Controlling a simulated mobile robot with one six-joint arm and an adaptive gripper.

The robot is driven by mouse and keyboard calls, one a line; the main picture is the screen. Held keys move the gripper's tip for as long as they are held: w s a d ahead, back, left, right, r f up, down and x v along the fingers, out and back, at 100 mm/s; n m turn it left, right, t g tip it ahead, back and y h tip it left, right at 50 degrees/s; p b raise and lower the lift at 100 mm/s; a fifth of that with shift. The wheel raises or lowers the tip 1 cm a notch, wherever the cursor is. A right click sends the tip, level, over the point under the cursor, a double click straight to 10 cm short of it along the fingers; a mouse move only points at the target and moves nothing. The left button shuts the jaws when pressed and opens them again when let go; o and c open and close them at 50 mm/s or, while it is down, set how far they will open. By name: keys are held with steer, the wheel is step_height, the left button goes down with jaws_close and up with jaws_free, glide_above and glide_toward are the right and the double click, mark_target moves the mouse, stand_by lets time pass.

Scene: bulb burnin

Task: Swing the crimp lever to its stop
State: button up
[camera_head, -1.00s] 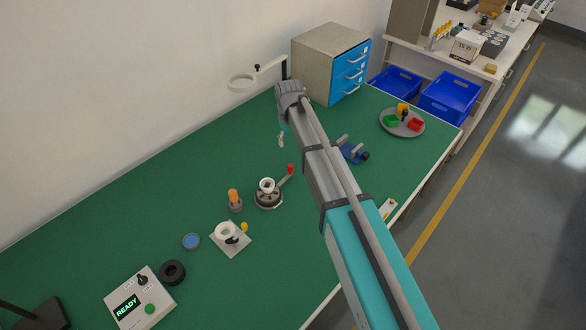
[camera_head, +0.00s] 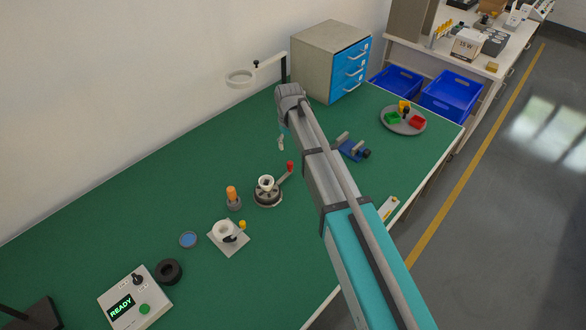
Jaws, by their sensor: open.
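The crimp fixture (camera_head: 268,196) is a dark round base on the green bench with a white cup-shaped piece in its middle. Its crimp lever (camera_head: 283,178) is a grey arm pointing up and to the right, ending in a red knob (camera_head: 290,165). My gripper (camera_head: 281,143) hangs from the end of my arm, just beyond the red knob in the picture and apart from it. It is open and empty. The fingers are small here, and my wrist hides part of them.
An orange-topped peg (camera_head: 232,197) and a white plate with a ring (camera_head: 229,238) stand left of the fixture. A blue clamp-like device (camera_head: 352,150) lies right of my arm. A drawer cabinet (camera_head: 318,55) and ring stand (camera_head: 241,77) are behind.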

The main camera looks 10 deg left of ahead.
mark_target(290, 163)
steer(key=shift+f+b, duration=5.05)
steer(key=shift+f, duration=0.35)
